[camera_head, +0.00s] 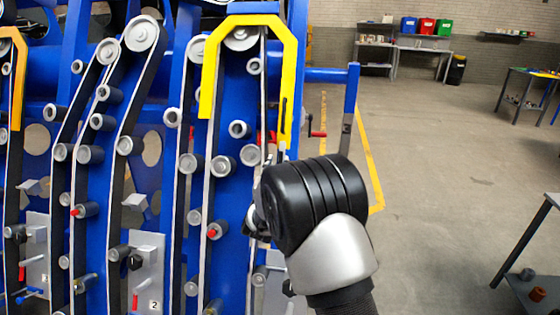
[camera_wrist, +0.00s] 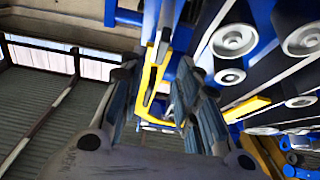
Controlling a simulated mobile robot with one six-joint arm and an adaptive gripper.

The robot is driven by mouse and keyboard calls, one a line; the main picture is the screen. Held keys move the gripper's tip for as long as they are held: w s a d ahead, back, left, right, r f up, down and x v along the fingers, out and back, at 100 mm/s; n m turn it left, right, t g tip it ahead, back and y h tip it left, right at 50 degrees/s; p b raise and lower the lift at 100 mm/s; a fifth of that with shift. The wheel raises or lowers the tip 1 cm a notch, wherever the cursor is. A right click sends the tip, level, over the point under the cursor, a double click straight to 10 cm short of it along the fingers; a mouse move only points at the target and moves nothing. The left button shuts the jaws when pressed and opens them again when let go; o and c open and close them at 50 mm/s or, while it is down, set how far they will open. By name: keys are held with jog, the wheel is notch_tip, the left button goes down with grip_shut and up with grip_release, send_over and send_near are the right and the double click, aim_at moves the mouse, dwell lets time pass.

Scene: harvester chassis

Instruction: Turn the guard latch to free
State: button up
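The yellow guard (camera_head: 290,50) arches over the rollers on the right part of the blue chassis in the head view. It also shows in the wrist view (camera_wrist: 146,84), ahead of and between my fingers. A small red-ended handle (camera_head: 318,134) sticks out to the right of the guard's lower right leg; it may be the latch, but I cannot tell for sure. My gripper (camera_wrist: 160,76) has its two fingers apart, with no object visibly held between them. In the head view my black wrist hides most of the gripper, near the guard's lower right end.
The blue chassis (camera_head: 228,120) with belts and several rollers fills the left side. A blue post (camera_head: 351,105) stands right of the guard. A table with parts (camera_head: 527,290) is at the lower right. The floor between is clear.

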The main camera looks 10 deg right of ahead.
aim_at(281, 156)
jog(key=shift+b+x, duration=0.3)
jog(key=shift+x, duration=2.45)
jog(key=shift+c, duration=0.4)
grip_shut()
